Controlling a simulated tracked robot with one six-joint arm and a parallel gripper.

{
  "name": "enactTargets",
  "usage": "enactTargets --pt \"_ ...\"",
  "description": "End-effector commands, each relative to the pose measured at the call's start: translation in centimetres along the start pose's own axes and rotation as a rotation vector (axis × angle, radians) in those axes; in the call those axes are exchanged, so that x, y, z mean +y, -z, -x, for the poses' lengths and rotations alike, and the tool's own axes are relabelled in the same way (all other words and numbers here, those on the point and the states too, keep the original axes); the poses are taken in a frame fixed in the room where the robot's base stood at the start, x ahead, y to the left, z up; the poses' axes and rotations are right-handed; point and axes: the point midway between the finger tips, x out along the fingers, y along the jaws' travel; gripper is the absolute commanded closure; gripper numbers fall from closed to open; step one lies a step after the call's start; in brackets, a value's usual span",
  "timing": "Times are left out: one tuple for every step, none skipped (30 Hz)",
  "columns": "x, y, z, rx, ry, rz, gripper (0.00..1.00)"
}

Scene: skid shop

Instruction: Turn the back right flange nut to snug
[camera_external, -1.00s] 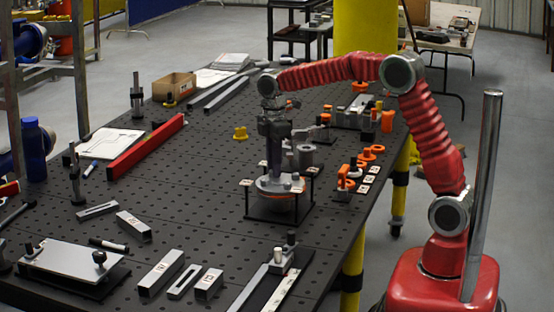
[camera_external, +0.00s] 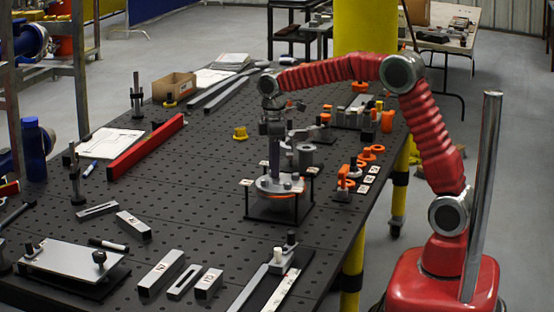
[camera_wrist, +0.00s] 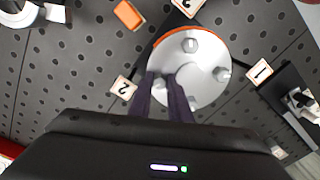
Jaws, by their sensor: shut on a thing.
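The round silver flange (camera_external: 283,186) sits on a dark stand with an orange ring beneath it. In the wrist view the flange (camera_wrist: 199,58) shows its raised centre and nuts around the rim. One nut (camera_wrist: 190,45) is at the top of the disc and another (camera_wrist: 222,74) at its right. My gripper (camera_external: 275,176) points straight down onto the flange. In the wrist view my gripper (camera_wrist: 164,82) has its two dark fingers on either side of a nut (camera_wrist: 159,84) at the lower left rim, near tag 2. It is shut on that nut, which the fingers partly hide.
Numbered tags stand around the flange, including tag 2 (camera_wrist: 123,87) and tag 1 (camera_wrist: 259,71). Orange rings (camera_external: 367,154) and a grey spool (camera_external: 305,155) are close by. A red bar (camera_external: 146,146) lies at left. The board between it and the flange is mostly clear.

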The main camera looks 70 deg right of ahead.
Motion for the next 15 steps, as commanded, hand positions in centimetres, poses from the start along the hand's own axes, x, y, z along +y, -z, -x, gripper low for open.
enactTargets --pt "0.14 0.22 0.43 0.010 -0.007 0.000 0.82" --pt "0.13 0.21 0.42 0.009 -0.007 0.000 0.80" --pt "0.12 0.19 0.38 0.009 -0.006 0.000 0.77" --pt "0.11 0.17 0.35 0.008 -0.006 0.000 0.75" --pt "0.10 0.16 0.32 0.007 -0.005 0.001 0.72" --pt "0.09 0.14 0.28 0.006 -0.005 0.001 0.70" --pt "0.08 0.13 0.25 0.006 -0.004 0.001 0.68" --pt "0.08 0.12 0.23 0.005 -0.004 0.001 0.65" --pt "0.07 0.10 0.20 0.005 -0.003 0.001 0.64" --pt "0.06 0.09 0.18 0.004 -0.003 0.001 0.64" --pt "0.05 0.08 0.15 0.004 -0.003 0.001 0.64" --pt "0.04 0.07 0.13 0.003 -0.002 0.001 0.64" --pt "0.03 0.06 0.10 0.003 -0.002 0.001 0.64" --pt "0.02 0.05 0.09 0.002 -0.001 0.001 0.64" --pt "0.01 0.04 0.06 0.002 -0.001 0.001 0.64"
